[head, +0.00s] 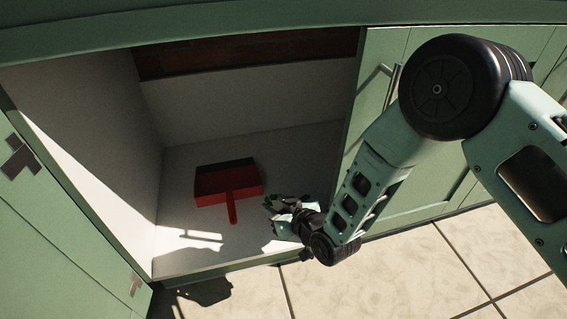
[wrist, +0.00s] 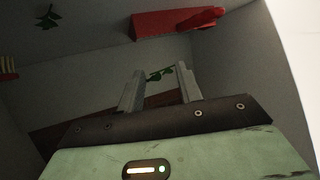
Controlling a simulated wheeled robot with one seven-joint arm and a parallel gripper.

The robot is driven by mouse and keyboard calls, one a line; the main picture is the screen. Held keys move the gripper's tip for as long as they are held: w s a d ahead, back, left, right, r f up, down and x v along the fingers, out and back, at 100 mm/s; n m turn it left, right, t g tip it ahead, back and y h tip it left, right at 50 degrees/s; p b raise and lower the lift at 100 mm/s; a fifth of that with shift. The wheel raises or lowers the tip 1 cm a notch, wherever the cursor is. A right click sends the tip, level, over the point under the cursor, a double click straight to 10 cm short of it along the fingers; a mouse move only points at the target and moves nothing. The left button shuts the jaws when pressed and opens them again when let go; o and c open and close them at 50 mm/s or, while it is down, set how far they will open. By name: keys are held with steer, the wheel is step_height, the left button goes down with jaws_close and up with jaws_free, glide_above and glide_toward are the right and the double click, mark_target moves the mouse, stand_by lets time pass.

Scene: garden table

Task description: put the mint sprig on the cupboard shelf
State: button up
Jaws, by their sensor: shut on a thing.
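The mint sprig (wrist: 158,75) is a small dark green leafy piece between my two grey fingers in the wrist view. My gripper (wrist: 159,78) is shut on it. In the head view my gripper (head: 273,208) is inside the open cupboard, low at the front right, just right of the dustpan; the sprig is hard to make out there. The cupboard shelf (head: 190,238) is the pale floor of the compartment. The wrist view does not clearly show whether the sprig touches any surface.
A red dustpan (head: 228,184) lies on the shelf, its handle toward the front; it also shows in the wrist view (wrist: 165,24). Another dark green leafy thing (wrist: 46,18) shows at the wrist view's upper left. The shelf's left part is clear. A closed green door (head: 405,150) is to the right.

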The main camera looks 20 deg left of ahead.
mark_target(276, 199)
steer(key=shift+w+a+f, duration=0.15)
steer(key=shift+w+a, duration=0.05)
steer(key=shift+a, duration=0.05)
steer(key=w+b, duration=0.1)
steer(key=b, duration=0.2)
steer(key=shift+a+f+n, duration=0.3)
steer(key=shift+w+a+r+b, duration=0.2)
steer(key=shift+w+b, duration=0.35)
steer(key=shift+b, duration=0.65)
step_height(276, 199, down, 10)
steer(key=b, duration=0.6)
steer(key=shift+r+b, duration=0.25)
steer(key=shift+b, duration=0.05)
steer(key=shift+f, duration=0.2)
steer(key=o, duration=0.9)
steer(key=shift+o, duration=0.2)
steer(key=shift+r, duration=0.1)
